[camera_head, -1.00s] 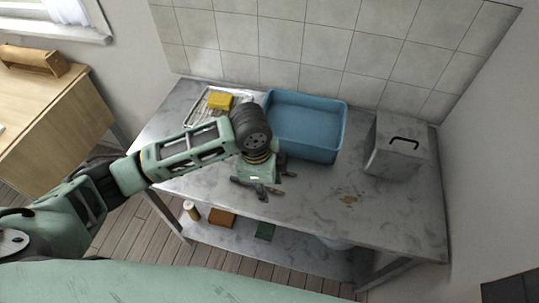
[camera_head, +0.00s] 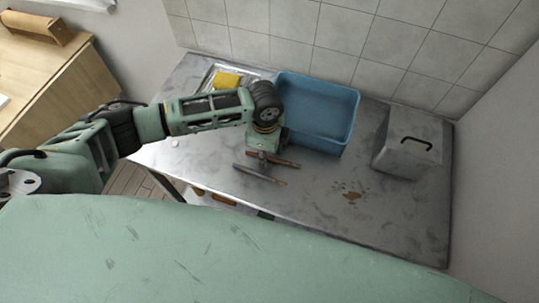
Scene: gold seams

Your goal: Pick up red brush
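The red brush (camera_head: 288,163) lies on the grey metal table, in front of the blue tub; its left end is partly hidden by my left gripper. A second brush with a bluish handle (camera_head: 250,171) lies just in front of it, roughly parallel. My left gripper (camera_head: 262,166) points down at the brushes, by the left part of the red one. Its fingers are small and dark here, and I cannot tell whether they are open or shut, or touching a brush. My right gripper is not in view.
The blue tub (camera_head: 318,108) stands right behind the brushes, against the tiled wall. A grey metal box with a black handle (camera_head: 411,145) stands at the right. A yellow sponge (camera_head: 226,80) lies on a rack at the back left. A brown stain (camera_head: 350,195) marks the open table front.

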